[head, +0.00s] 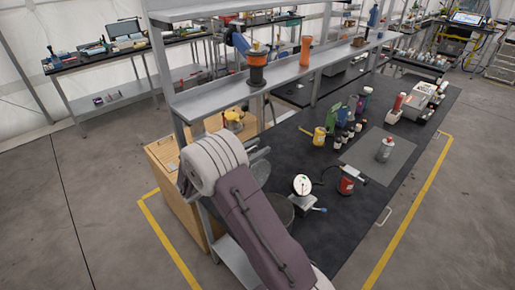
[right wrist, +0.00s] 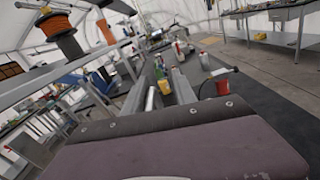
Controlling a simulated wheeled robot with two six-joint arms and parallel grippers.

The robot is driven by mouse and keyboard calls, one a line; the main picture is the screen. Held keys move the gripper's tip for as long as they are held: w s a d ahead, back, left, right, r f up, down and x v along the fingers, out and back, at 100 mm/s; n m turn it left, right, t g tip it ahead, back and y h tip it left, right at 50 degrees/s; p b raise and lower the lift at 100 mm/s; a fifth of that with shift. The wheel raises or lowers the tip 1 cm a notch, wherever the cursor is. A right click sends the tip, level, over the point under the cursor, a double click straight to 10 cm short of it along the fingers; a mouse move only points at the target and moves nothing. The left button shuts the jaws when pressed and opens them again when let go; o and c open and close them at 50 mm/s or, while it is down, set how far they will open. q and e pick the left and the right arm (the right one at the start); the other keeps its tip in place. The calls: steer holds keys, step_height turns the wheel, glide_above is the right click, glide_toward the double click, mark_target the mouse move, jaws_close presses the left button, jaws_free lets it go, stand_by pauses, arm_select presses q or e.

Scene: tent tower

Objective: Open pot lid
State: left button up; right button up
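My right arm crosses the middle of the head view, and my right gripper (head: 260,156) shows partly beyond its grey wrist, above the dark bench. In the right wrist view two grey fingers (right wrist: 158,84) stand apart, with nothing visible held between them. A dark round thing (head: 281,208), perhaps the pot or its lid, lies on the bench beside my arm, partly hidden by it. A smaller grey round shape (head: 260,173) is just below the gripper; I cannot tell whether they touch. My left gripper is not in view.
A white dial gauge (head: 302,185) and a red can (head: 346,182) stand right of the dark round thing. A metal shelf (head: 220,93) with an orange spool (head: 257,68) overhangs the bench. A grey mat (head: 365,157) is mostly clear.

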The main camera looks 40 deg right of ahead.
steer(key=shift+s, duration=0.1)
steer(key=shift+w+a+f+b, duration=0.15)
steer(key=shift+a+b, duration=0.1)
steer(key=shift+a, duration=0.4)
steer(key=shift+w+a+f+b, duration=0.1)
steer(key=shift+a+b, duration=0.15)
steer(key=shift+a, duration=0.35)
steer(key=a, duration=0.2)
steer(key=s+a+b, duration=0.1)
steer(key=a, duration=0.3)
steer(key=shift+s+a+r, duration=0.15)
steer(key=shift+a+r, duration=0.15)
steer(key=shift+a, duration=0.05)
steer(key=shift+a, duration=0.45)
steer(key=a+p, duration=0.2)
steer(key=a, duration=0.7)
steer(key=shift+s+a, duration=0.2)
steer(key=shift+s, duration=0.2)
